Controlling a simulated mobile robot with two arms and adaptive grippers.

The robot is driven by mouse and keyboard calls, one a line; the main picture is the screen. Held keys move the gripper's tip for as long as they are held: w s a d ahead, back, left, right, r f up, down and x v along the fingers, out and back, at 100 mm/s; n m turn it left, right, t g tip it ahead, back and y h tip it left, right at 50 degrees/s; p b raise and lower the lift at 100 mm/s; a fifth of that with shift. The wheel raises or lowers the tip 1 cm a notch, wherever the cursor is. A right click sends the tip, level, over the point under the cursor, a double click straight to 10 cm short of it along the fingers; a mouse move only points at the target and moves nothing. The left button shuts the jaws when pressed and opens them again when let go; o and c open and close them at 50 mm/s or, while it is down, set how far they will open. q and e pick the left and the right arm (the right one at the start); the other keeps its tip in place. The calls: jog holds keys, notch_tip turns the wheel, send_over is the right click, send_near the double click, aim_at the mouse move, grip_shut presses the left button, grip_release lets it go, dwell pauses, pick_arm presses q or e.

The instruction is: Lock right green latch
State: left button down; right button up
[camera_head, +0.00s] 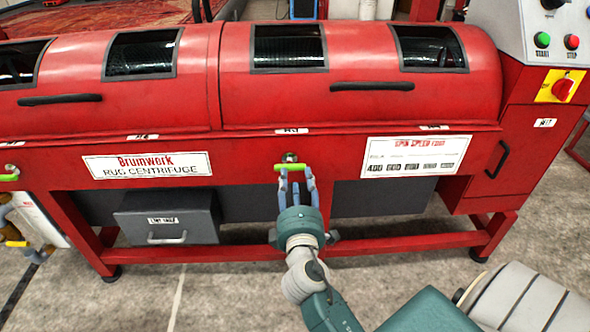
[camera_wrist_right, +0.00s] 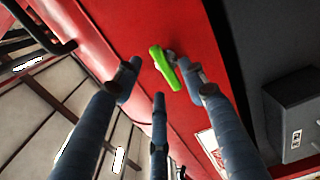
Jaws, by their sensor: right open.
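The right green latch (camera_head: 291,166) is on the red front panel of the centrifuge, just below the lid seam. Its handle lies about level in the head view. My right gripper (camera_head: 297,178) is open just in front of and below the latch. In the right wrist view the green handle (camera_wrist_right: 164,68) shows between and beyond the spread blue fingers of the gripper (camera_wrist_right: 160,86). I cannot tell whether any finger touches it. A second green latch (camera_head: 9,177) shows at the left edge of the head view. My left gripper is not in view.
The red lid has two black handles (camera_head: 372,87) (camera_head: 60,99). A grey drawer box (camera_head: 167,218) hangs below the panel at left. The control panel (camera_head: 545,40) with green and red buttons stands at right. Concrete floor (camera_head: 210,290) lies in front.

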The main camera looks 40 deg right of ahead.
jog(key=v, duration=0.5)
jog(key=shift+s+a, duration=0.15)
jog(key=shift+s, duration=0.15)
